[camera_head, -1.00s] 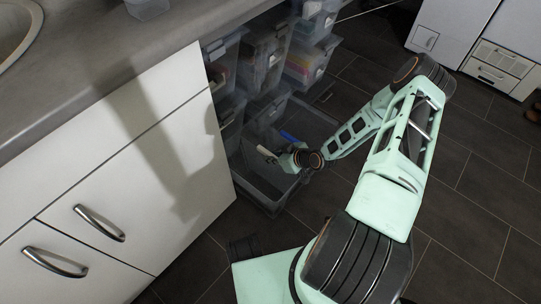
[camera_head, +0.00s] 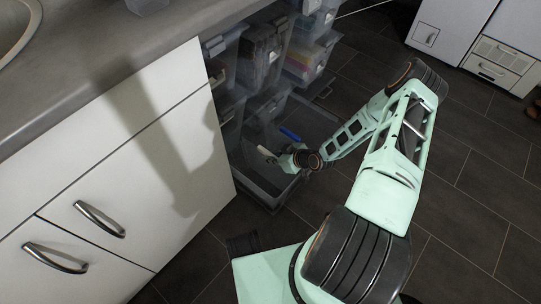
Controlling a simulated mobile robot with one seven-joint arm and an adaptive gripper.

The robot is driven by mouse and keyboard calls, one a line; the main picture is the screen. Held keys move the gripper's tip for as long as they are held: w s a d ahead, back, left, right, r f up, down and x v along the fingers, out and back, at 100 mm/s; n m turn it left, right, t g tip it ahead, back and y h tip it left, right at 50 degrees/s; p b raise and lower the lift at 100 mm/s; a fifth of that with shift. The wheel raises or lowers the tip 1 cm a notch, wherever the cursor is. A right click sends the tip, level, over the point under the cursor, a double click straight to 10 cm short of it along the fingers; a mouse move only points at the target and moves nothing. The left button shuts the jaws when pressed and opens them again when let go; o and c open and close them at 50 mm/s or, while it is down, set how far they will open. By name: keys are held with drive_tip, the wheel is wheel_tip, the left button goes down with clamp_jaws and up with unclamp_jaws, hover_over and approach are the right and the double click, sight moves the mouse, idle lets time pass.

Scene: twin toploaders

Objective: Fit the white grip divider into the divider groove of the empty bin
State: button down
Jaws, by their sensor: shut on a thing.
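The white grip divider (camera_head: 265,152) shows as a small pale piece at the tip of my gripper (camera_head: 275,160). My gripper is shut on it, over the open bin. The see-through grey bin (camera_head: 262,194) stands low at the cabinet's open side, its rim showing around my gripper. The divider groove is too small and dark to make out. I cannot tell whether the divider touches the bin.
A small blue piece (camera_head: 290,134) shows just beyond my gripper; I cannot tell what it rests on. Stacked clear bins (camera_head: 262,52) with contents stand behind. A white cabinet (camera_head: 150,165) borders the left. Dark tiled floor (camera_head: 470,215) is free on the right.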

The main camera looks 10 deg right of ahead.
drive_tip(key=shift+f, duration=0.8)
drive_tip(key=c, duration=1.9)
unclamp_jaws()
drive_tip(key=v, duration=1.2)
